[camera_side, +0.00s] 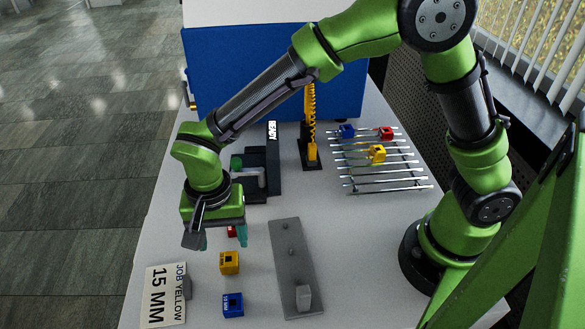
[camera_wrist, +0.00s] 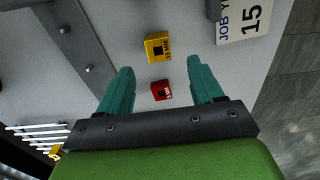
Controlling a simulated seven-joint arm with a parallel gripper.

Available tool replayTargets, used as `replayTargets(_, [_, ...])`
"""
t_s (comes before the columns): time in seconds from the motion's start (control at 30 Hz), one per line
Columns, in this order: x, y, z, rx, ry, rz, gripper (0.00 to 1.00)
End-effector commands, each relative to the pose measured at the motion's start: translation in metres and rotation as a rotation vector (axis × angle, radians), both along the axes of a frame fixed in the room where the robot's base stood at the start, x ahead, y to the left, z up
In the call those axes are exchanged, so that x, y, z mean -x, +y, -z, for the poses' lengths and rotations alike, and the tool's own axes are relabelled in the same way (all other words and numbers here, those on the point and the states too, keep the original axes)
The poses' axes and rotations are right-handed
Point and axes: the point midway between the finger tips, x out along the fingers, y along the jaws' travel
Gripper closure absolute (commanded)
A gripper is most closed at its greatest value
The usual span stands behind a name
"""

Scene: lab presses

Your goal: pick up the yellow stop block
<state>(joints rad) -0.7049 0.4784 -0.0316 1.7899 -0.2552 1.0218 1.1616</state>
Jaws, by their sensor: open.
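A yellow stop block (camera_side: 229,262) sits on the table in front of my gripper in the side view. It also shows in the wrist view (camera_wrist: 158,47), beyond the fingertips and roughly centred between them, with small dark lettering on one side. A second yellow block (camera_side: 377,153) sits on the wire rack at the right. My gripper (camera_side: 222,240) is open and empty, with its teal fingers pointing down. In the wrist view my gripper (camera_wrist: 161,76) has a red block (camera_wrist: 161,91) in the gap between its fingers, touching neither. The red block is mostly hidden in the side view.
A blue block (camera_side: 232,304) stands nearer the front. A grey plate (camera_side: 287,250) with pegs lies to the right. A sign reading "JOB YELLOW 15 MM" (camera_side: 165,296) is at the left. The rack (camera_side: 388,184) also holds blue and red blocks. A dark press fixture (camera_side: 262,172) stands behind my gripper.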

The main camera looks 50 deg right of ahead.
Motion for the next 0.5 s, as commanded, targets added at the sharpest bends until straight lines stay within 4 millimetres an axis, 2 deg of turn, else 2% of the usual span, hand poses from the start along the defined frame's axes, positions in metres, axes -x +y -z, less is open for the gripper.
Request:
replayTargets(0.23, [0.002, 0.000, 0.019, 0.001, 0.002, 0.000, 0.34])
replayTargets(0.5, [0.004, 0.002, 0.057, 0.000, 0.001, 0.001, 0.34])
